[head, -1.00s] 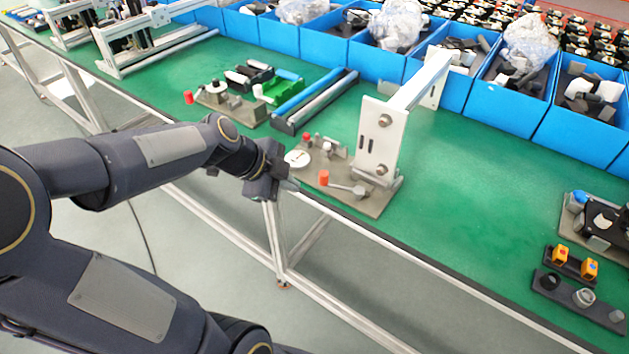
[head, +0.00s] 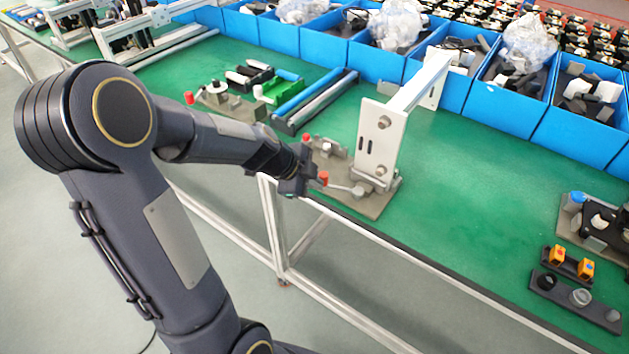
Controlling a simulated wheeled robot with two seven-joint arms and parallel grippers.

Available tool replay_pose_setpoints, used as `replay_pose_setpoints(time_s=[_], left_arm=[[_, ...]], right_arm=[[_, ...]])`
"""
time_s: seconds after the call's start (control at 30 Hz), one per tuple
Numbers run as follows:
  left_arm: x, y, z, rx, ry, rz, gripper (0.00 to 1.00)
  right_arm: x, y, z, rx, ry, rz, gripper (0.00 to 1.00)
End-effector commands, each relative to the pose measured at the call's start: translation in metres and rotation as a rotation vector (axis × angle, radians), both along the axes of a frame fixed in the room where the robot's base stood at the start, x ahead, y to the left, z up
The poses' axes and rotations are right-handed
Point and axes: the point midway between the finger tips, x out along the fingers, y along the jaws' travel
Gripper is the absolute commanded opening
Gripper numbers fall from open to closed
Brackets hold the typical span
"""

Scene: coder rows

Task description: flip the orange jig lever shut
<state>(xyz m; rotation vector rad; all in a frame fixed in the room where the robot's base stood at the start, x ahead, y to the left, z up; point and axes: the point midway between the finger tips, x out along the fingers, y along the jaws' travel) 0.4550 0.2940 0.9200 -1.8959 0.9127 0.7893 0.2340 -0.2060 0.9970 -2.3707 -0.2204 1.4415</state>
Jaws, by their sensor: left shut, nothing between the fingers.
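My left gripper (head: 309,182) is shut and empty. The gripper and forearm hide the left part of the jig plate. My right gripper is not in view.
A white upright bracket (head: 381,140) stands on the jig plate, close right of the lever. A second fixture (head: 228,103) with a red tip is further left. Blue bins (head: 490,97) line the back.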

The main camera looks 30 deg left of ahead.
Motion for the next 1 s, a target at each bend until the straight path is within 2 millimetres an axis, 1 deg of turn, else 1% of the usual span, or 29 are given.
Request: replay_pose_setpoints(time_s=[0.13, 0.3, 0.57, 0.67, 0.77, 1.0], left_arm=[[0.0, 0.0, -0.001, 0.0, 0.0, -0.005, 0.0], [0.004, 0.003, -0.003, 0.001, -0.001, -0.038, 0.0], [0.007, 0.005, -0.003, 0.001, 0.0, -0.076, 0.0], [0.01, 0.007, -0.004, 0.001, -0.002, -0.102, 0.0], [0.014, 0.009, -0.006, 0.002, -0.002, -0.145, 0.0], [0.033, 0.018, -0.01, 0.003, -0.001, -0.326, 0.0]], right_arm=[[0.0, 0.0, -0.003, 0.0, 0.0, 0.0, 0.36], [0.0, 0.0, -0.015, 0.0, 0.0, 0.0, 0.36], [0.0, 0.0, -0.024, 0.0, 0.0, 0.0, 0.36], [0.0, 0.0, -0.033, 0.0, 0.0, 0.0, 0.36], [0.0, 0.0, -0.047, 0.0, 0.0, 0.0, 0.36], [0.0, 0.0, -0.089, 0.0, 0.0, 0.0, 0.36]])
